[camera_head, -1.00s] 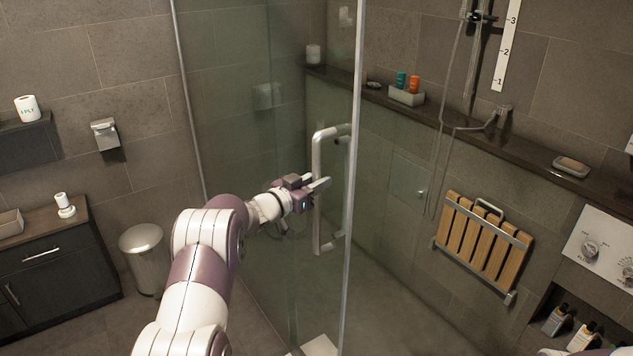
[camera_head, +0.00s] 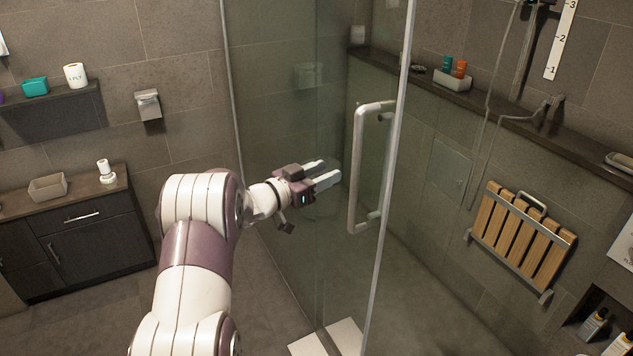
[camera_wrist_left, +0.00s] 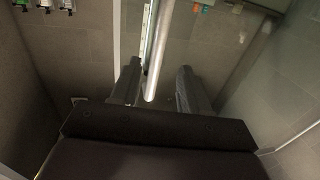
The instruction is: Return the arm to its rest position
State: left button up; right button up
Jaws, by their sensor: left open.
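My left arm comes in from the lower left in the head view. Its gripper (camera_head: 328,173) is open and empty, its fingers pointing right toward the shower door's handle (camera_head: 358,175). A gap shows between the fingertips and this light metal bar. In the left wrist view the two dark fingers (camera_wrist_left: 157,82) stand apart, and the handle's bar (camera_wrist_left: 159,45) shows beyond and between them. The glass shower door (camera_head: 290,120) has a pale metal edge (camera_head: 388,180) at its right. My right gripper is not in view.
A dark cabinet (camera_head: 95,235) stands at the left, under a shelf (camera_head: 60,98) with a paper roll (camera_head: 75,75). A wooden folding seat (camera_head: 520,238) hangs on the shower wall at the right. A ledge (camera_head: 500,125) holds bottles. Floor left of the door is open.

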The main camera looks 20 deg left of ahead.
pick_arm(q)
jog(key=shift+v, duration=1.1)
